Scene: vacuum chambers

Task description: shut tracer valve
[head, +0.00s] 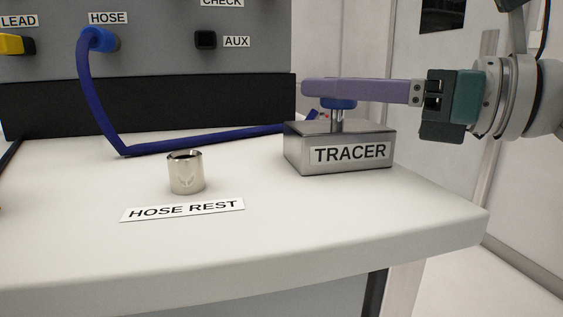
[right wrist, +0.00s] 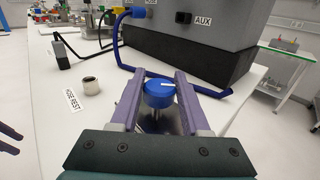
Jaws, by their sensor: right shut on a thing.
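The tracer valve is a grey metal box (head: 300,148) labelled TRACER at the right of the bench, with a blue round knob (right wrist: 158,95) on a short metal stem. The knob has a white mark on top, toward the right in the wrist view. My right gripper (head: 312,88) reaches in level from the right. Its purple fingers lie on both sides of the knob and are shut on it. In the head view the near finger hides most of the knob. My left gripper (right wrist: 10,140) shows only at the wrist view's left edge, its dark fingers apart and empty.
A blue hose (head: 205,141) runs from the HOSE port (head: 97,40) down and along the bench behind the valve. A metal cup (head: 186,174) stands behind the HOSE REST label (head: 183,209). A grey panel with an AUX port (head: 205,40) rises behind. The front bench (head: 300,235) is clear.

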